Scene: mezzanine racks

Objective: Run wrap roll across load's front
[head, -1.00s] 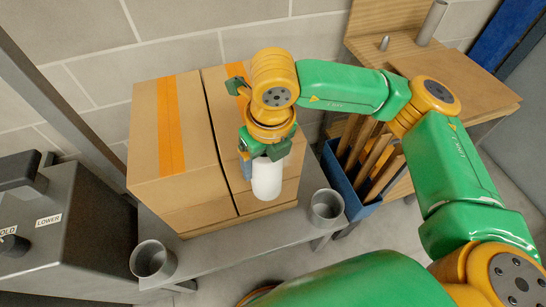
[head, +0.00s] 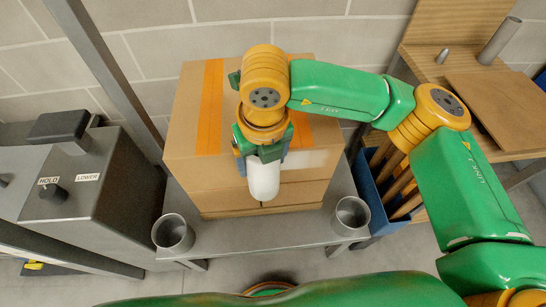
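The gripper and roll hide part of the front. My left gripper is out of view.
Two grey cups stand at the platform's front corners, left (head: 173,233) and right (head: 351,216). A dark control box (head: 90,190) with a knob is at left, beside a slanted grey post (head: 110,75). A blue bin (head: 372,195) and wooden bench (head: 500,110) are at right.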

